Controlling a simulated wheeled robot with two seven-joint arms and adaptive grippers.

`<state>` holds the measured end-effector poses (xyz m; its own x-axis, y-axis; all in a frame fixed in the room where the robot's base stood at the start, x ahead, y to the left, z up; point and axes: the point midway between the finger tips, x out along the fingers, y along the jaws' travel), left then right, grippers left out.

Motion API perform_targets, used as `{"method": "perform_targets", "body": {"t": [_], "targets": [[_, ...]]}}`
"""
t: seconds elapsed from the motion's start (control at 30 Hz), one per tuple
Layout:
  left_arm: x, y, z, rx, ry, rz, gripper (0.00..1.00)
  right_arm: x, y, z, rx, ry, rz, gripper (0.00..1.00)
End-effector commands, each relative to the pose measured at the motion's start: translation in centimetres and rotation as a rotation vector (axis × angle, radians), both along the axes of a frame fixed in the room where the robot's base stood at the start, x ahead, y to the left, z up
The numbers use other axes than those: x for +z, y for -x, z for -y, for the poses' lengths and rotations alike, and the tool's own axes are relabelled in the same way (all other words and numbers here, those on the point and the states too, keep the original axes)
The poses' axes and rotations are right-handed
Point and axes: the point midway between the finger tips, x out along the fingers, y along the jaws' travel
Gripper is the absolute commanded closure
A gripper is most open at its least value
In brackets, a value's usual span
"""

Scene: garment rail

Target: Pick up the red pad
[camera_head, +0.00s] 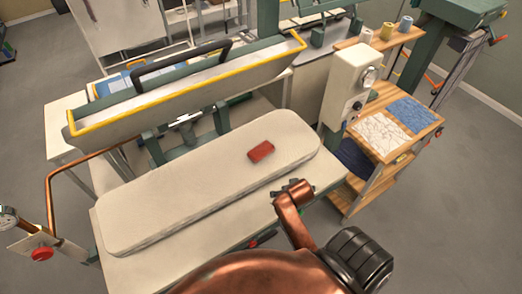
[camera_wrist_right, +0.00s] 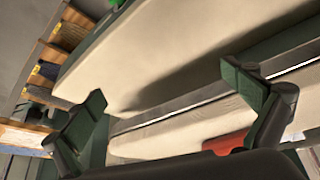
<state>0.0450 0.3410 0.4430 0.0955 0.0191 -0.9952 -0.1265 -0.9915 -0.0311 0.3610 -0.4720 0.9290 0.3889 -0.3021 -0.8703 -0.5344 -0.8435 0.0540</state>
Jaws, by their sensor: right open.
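The red pad (camera_head: 261,151) is a small flat block lying on the cream padded board of the press, toward the board's right half. It also shows in the right wrist view as a red patch (camera_wrist_right: 222,143), low and beside the right-hand finger, partly hidden by the gripper's dark body. My right gripper (camera_head: 293,188) is at the front edge of the padded board, in front and to the right of the pad and apart from it. In the right wrist view its two green-padded fingers (camera_wrist_right: 165,105) are spread wide with nothing between them. My left gripper is not in view.
The padded board (camera_head: 170,205) is otherwise bare. The raised press head (camera_head: 190,85) with yellow edging stands behind it. A white control box (camera_head: 348,85) stands at the right, beside a wooden shelf with folded cloths (camera_head: 408,113). A gauge and red knob (camera_head: 41,253) are at lower left.

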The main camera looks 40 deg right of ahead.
Motion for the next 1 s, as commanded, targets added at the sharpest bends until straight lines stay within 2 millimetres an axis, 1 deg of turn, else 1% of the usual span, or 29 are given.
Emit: {"method": "perform_targets", "body": {"t": [0.03, 0.17, 0.27, 0.3, 0.4, 0.5, 0.6, 0.67, 0.77, 0.87, 0.97, 1.0], "targets": [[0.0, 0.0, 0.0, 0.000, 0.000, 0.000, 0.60, 0.9, -1.1, 1.1, -0.061, -0.004, 0.030, 0.00], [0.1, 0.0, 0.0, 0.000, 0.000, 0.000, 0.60, 3.2, -3.2, 4.3, -0.245, -0.030, 0.115, 0.00], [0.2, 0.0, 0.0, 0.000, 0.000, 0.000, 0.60, 5.3, -5.0, 6.9, -0.425, -0.071, 0.199, 0.00], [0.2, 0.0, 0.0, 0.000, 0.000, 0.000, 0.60, 6.2, -5.6, 8.1, -0.510, -0.094, 0.237, 0.00], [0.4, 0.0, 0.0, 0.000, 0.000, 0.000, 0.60, 8.4, -7.2, 10.6, -0.737, -0.175, 0.338, 0.00], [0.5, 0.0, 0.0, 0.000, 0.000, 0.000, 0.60, 10.1, -8.3, 12.4, -0.966, -0.275, 0.427, 0.00], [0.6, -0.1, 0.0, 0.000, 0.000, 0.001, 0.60, 11.3, -9.4, 13.4, -1.189, -0.392, 0.502, 0.00], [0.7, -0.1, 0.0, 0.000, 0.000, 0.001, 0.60, 11.7, -10.1, 13.5, -1.320, -0.468, 0.535, 0.00], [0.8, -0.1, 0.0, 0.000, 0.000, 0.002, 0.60, 12.1, -11.4, 13.1, -1.533, -0.603, 0.571, 0.00], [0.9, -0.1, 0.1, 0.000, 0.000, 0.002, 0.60, 12.3, -13.0, 11.7, -1.739, -0.742, 0.578, 0.00], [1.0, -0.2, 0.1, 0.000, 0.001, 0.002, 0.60, 12.4, -14.9, 9.5, -1.931, -0.876, 0.554, 0.00], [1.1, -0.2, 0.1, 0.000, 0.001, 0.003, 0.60, 12.4, -15.6, 8.5, -1.999, -0.921, 0.537, 0.00]]}}
